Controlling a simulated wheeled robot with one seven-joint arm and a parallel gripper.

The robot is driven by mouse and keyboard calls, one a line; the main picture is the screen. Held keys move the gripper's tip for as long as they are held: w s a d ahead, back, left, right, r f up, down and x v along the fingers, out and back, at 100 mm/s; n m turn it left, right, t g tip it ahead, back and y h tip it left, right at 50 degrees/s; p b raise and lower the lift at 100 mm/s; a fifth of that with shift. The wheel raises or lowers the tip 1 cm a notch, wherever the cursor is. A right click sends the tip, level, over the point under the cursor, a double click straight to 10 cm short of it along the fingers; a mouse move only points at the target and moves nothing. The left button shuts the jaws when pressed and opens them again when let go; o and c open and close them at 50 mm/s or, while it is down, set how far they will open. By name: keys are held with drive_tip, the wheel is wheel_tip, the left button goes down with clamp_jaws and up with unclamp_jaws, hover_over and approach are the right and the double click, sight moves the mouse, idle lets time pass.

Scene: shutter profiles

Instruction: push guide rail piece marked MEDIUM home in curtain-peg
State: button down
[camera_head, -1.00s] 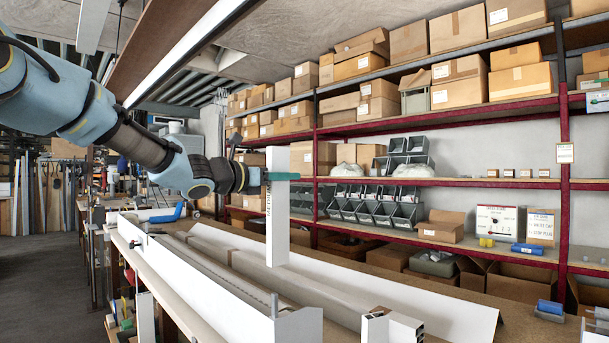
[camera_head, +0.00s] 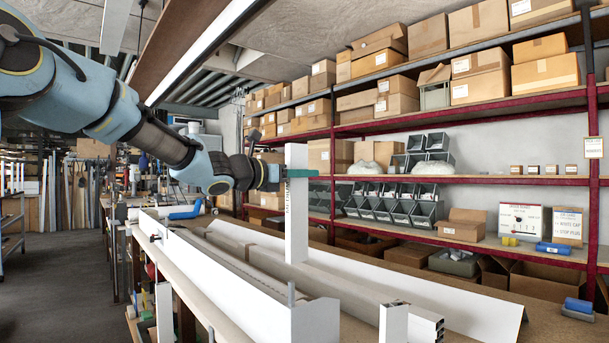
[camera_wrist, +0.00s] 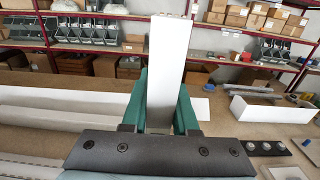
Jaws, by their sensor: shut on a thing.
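My gripper (camera_head: 302,173), with green fingers, is shut on a white rail piece (camera_head: 297,215) and holds it upright over the workbench. The wrist view also shows the white piece (camera_wrist: 166,75) between the green fingers (camera_wrist: 160,102). Small lettering runs along its side in the head view, too small to read. Its lower end is in front of the long white profiles; I cannot tell whether it touches anything. A thin grey upright pin (camera_head: 291,294) stands by the near end of the long white trough (camera_head: 235,295). I cannot tell whether this is the curtain-peg.
A long white angled profile (camera_head: 470,308) lies along the right. Shelves with cartons (camera_head: 465,225) and grey bins (camera_head: 400,205) stand behind. A blue object (camera_head: 186,212) lies at the bench's far end.

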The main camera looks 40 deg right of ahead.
sight(294, 218)
drive_tip(key=shift+f+b, duration=1.25)
drive_tip(key=shift+f, duration=0.35)
drive_tip(key=shift+b, duration=0.5)
idle(0.6)
drive_tip(key=shift+f+b, duration=3.65)
drive_tip(key=shift+b, duration=0.05)
drive_tip(key=c, duration=0.6)
unclamp_jaws()
drive_tip(key=shift+a, duration=0.1)
drive_tip(key=a, duration=0.3)
drive_tip(key=a+b, duration=0.1)
drive_tip(key=a, duration=0.3)
drive_tip(key=a+b, duration=0.1)
drive_tip(key=a, duration=0.2)
drive_tip(key=shift+w+a, duration=0.35)
